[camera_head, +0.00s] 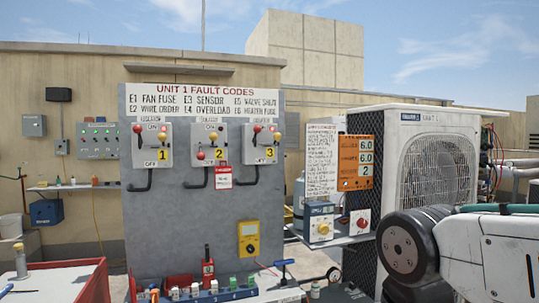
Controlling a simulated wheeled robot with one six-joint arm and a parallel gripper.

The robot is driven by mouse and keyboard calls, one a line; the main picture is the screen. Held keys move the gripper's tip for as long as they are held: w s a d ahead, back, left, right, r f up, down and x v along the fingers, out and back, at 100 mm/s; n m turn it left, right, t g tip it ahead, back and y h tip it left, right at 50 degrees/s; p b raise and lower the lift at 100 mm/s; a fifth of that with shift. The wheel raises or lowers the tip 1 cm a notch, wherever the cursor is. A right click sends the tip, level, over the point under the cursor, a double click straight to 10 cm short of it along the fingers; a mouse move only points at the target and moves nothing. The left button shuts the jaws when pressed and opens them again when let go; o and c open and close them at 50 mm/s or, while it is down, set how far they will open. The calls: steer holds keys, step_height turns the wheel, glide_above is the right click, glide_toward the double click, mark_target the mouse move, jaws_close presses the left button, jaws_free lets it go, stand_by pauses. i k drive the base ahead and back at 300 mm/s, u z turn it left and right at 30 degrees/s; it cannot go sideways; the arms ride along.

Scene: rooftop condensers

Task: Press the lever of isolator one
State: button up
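Isolator one (153,146) is a grey box with a yellow "1" label, leftmost of three on the grey panel. It has "ON" near its top and "OFF" near its bottom. A red ball-ended lever (138,129) shows at its upper left, near the ON end. A small red and yellow part sits at its upper right; its detail is too small to tell. My gripper is not in view. Only a white and black part of my arm shows at lower right, well apart from the isolator.
Isolator two (209,146) has a red knob low and a red tag (223,177) below it. A fault-code sign (205,100) is above.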

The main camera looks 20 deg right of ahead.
mark_target(137, 129)
steer(key=u, duration=0.7)
steer(key=i, duration=0.95)
steer(key=z, duration=0.1)
